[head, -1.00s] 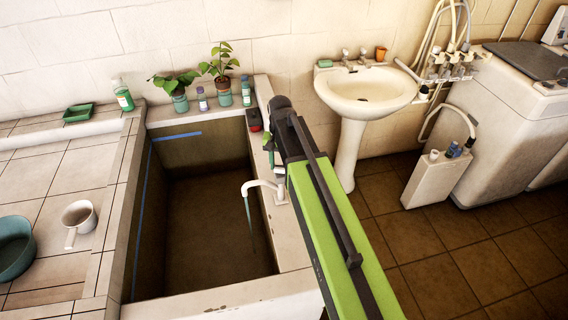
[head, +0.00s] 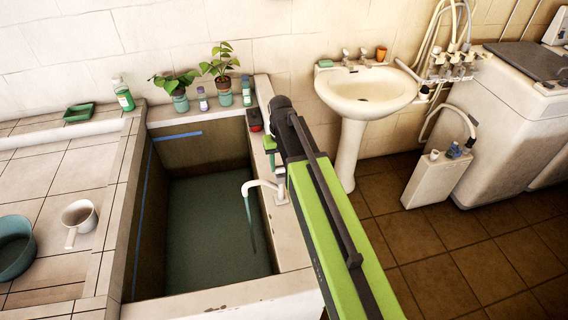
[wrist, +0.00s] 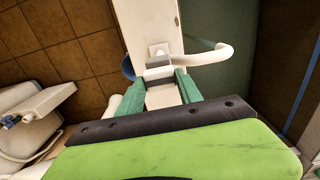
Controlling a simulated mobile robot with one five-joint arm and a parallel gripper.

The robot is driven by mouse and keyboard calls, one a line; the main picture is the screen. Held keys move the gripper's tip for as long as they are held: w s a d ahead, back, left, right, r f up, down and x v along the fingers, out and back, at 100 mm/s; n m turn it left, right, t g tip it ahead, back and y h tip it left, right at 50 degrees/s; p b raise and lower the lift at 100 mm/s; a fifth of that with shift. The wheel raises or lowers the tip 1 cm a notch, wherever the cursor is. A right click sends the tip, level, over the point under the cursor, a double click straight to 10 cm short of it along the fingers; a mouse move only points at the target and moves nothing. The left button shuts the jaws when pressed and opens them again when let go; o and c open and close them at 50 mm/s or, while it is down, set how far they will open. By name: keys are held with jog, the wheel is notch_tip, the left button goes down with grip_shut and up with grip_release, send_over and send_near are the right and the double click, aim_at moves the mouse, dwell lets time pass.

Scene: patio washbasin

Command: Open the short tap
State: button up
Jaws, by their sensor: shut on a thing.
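A short white tap (head: 264,186) with a bent spout stands on the right rim of the tank, a green hose hanging from its spout into the tank. It also shows in the wrist view (wrist: 205,56), its spout reaching right over the tank. My gripper (wrist: 160,74) is shut on a pale grey-banded part at the near side of the tap's base. The fingertips partly hide this part. In the head view, a green finger shows beside my arm above the rim, and my arm hides the rest of the grip.
The tank (head: 215,303) holds greenish water. A pedestal washbasin (head: 365,95) with two taps stands behind my arm. Tiled floor (head: 450,265) is clear at right.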

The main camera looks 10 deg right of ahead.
aim_at(281, 166)
jog(key=shift+s, duration=0.1)
jog(key=o, duration=1.4)
notch_tip(281, 166, up, 18)
jog(key=p, duration=1.7)
jog(key=shift+f, duration=0.25)
